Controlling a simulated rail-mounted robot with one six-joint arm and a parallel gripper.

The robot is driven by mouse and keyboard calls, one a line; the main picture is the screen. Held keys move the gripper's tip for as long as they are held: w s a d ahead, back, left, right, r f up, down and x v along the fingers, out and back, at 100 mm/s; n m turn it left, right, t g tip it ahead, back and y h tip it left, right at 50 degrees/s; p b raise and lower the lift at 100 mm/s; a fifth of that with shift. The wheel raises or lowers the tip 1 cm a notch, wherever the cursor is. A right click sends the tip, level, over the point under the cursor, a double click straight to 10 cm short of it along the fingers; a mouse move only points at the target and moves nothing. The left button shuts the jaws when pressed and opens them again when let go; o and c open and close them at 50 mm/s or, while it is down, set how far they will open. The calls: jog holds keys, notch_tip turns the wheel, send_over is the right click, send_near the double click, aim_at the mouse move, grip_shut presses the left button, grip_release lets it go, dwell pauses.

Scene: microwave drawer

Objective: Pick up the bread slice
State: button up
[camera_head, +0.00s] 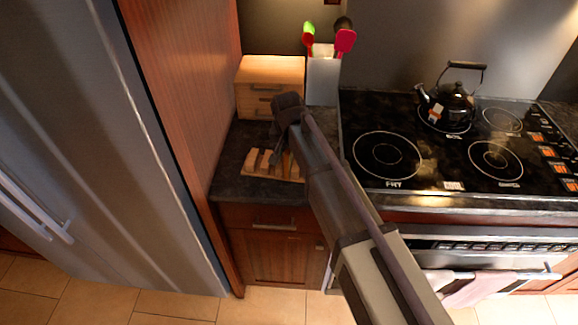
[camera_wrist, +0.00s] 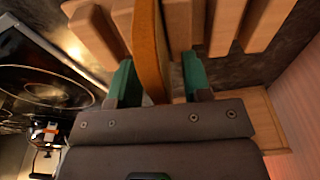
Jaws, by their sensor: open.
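A wooden slatted rack (camera_head: 262,166) sits on the dark counter between the fridge and the stove. The bread slice (camera_wrist: 149,40), an upright thin orange-brown piece, stands among the rack's pale wooden slats (camera_wrist: 222,25). In the head view the slice (camera_head: 287,163) is a small orange-brown sliver, mostly hidden by my arm. My gripper (camera_wrist: 160,78) is open, with its green fingertips on either side of the slice. The slice is nearer the left fingertip; I cannot tell whether they touch. In the head view my gripper (camera_head: 279,152) is low over the rack.
A wooden drawer box (camera_head: 268,84) and a white utensil holder (camera_head: 323,80) stand behind the rack. The black stovetop (camera_head: 440,150) with a kettle (camera_head: 452,106) is to the right. The tall fridge (camera_head: 100,130) and wood panel (camera_head: 195,110) close off the left.

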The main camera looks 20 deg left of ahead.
jog(key=shift+w+f, duration=0.1)
jog(key=shift+f, duration=0.65)
jog(key=shift+r, duration=0.25)
grip_shut()
